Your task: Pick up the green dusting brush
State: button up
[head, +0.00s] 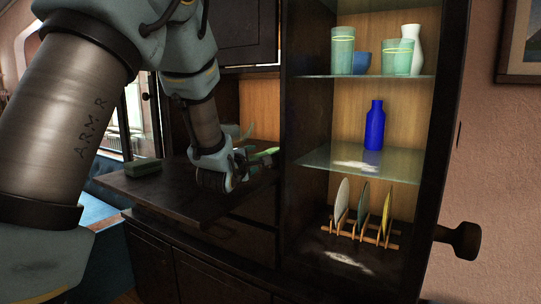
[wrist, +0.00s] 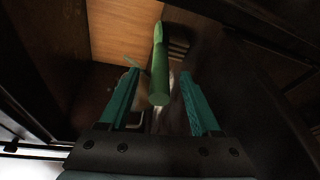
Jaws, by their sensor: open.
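The green dusting brush (wrist: 160,72) shows in the wrist view as a long green handle. It lies between my two teal fingers and reaches past their tips. My gripper (wrist: 158,76) is open, with a gap on each side of the brush; I cannot tell its exact depth between the fingers. In the head view, my gripper (head: 256,158) is low over the dark fold-down shelf, at the cabinet's open compartment. Green shows at its fingertips there, but the gripper partly hides it, so brush and fingers are hard to separate.
A green block (head: 143,167) lies on the left of the dark shelf (head: 180,195). To the right, an open cabinet section holds green cups (head: 343,50), a white vase (head: 413,50), a blue bottle (head: 375,126) and a rack of plates (head: 362,235). A dark upright divides the compartments.

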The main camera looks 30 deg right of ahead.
aim_at(258, 154)
jog(key=p+x, duration=0.1)
jog(key=x, duration=0.1)
jog(key=p+x, duration=0.1)
jog(key=x, duration=0.1)
jog(key=shift+d+r+p, duration=0.15)
jog(key=shift+d+p, duration=0.2)
jog(key=shift+w+d, duration=0.25)
grip_shut()
dwell(0.4)
